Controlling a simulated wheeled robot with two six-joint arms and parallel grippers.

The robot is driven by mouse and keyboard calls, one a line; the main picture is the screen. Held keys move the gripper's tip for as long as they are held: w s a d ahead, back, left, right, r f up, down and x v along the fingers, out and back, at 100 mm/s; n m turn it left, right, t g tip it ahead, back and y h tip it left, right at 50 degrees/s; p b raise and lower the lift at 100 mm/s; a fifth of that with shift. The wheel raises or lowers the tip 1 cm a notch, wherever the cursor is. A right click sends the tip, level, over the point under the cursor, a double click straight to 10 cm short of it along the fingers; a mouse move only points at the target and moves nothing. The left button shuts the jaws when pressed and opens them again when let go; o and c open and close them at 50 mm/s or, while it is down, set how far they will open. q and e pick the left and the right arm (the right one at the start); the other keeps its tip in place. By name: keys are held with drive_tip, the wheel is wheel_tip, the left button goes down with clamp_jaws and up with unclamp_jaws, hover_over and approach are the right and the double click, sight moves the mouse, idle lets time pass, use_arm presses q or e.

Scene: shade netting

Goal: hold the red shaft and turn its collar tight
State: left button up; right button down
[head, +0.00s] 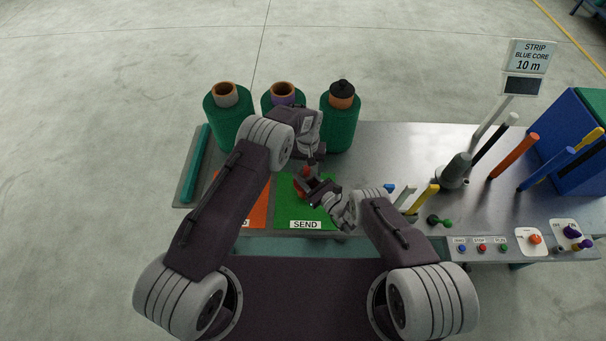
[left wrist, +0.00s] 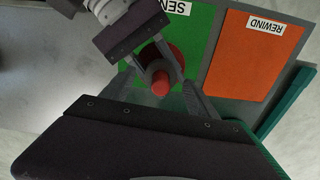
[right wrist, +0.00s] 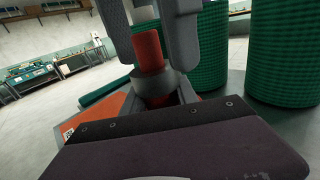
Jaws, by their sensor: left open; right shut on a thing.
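The red shaft (right wrist: 150,48) stands roughly upright, with a grey collar (right wrist: 158,84) around it below its top. A darker red part shows beneath the collar. In the left wrist view, the shaft's red end (left wrist: 160,86) points toward the camera. My right gripper (head: 305,186) comes in from the side and is shut on the shaft low down, near the collar; the exact contact is partly hidden. My left gripper (head: 312,164) points down from above and is open. Its fingers stand on either side of the shaft's upper end in the right wrist view.
A green SEND mat (head: 300,213) lies below my grippers, beside an orange mat (head: 257,213). Green netting rolls (head: 340,125) stand behind. A teal bar (head: 196,165) lies at left.

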sight(307, 175)
use_arm(q)
drive_tip(key=shift+w+f, duration=0.1)
drive_tip(key=shift+f, duration=1.45)
drive_tip(key=shift+a, duration=0.15)
clamp_jaws()
drive_tip(key=shift+f, duration=0.1)
drive_tip(key=shift+s+m, duration=0.3)
drive_tip(key=shift+m, duration=0.9)
unclamp_jaws()
